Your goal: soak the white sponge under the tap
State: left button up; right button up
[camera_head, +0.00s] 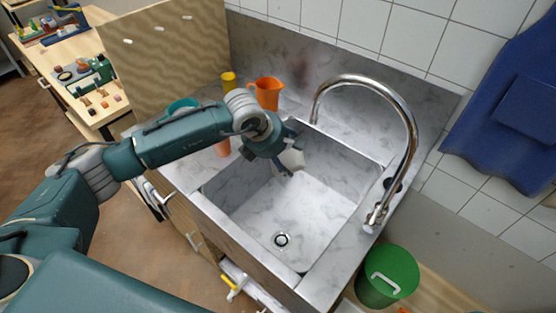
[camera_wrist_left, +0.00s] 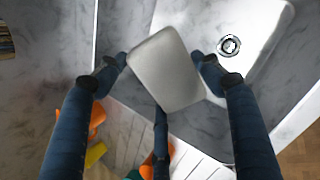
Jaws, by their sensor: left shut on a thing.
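The white sponge (camera_wrist_left: 166,70) is between the fingers of my left gripper (camera_wrist_left: 165,68), which is shut on it. In the head view the sponge (camera_head: 292,159) shows as a small pale piece at my left gripper (camera_head: 285,160), over the sink basin's left back part. The metal tap (camera_head: 412,135) arches over the basin from the right side, and its spout end is at the back, beside the gripper and apart from the sponge. The sink (camera_head: 300,215) looks empty, with a round drain (camera_head: 281,239). My right gripper does not show.
An orange jug (camera_head: 267,93) and a yellow cup (camera_head: 228,81) stand on the counter behind my left arm. A green bucket (camera_head: 388,276) stands at the right of the sink. A blue cloth (camera_head: 503,105) hangs on the tiled wall. The basin's front is clear.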

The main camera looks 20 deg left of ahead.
aim_at(291, 149)
pick_arm(q)
jog(key=w+b, duration=0.1)
jog(key=w+d, duration=0.1)
jog(key=w+f+b, duration=0.1)
jog(key=shift+d+b, duration=0.3)
jog(key=shift+w+d+b, duration=0.25)
jog(key=shift+w+b, duration=0.25)
jog(key=shift+w, duration=0.15)
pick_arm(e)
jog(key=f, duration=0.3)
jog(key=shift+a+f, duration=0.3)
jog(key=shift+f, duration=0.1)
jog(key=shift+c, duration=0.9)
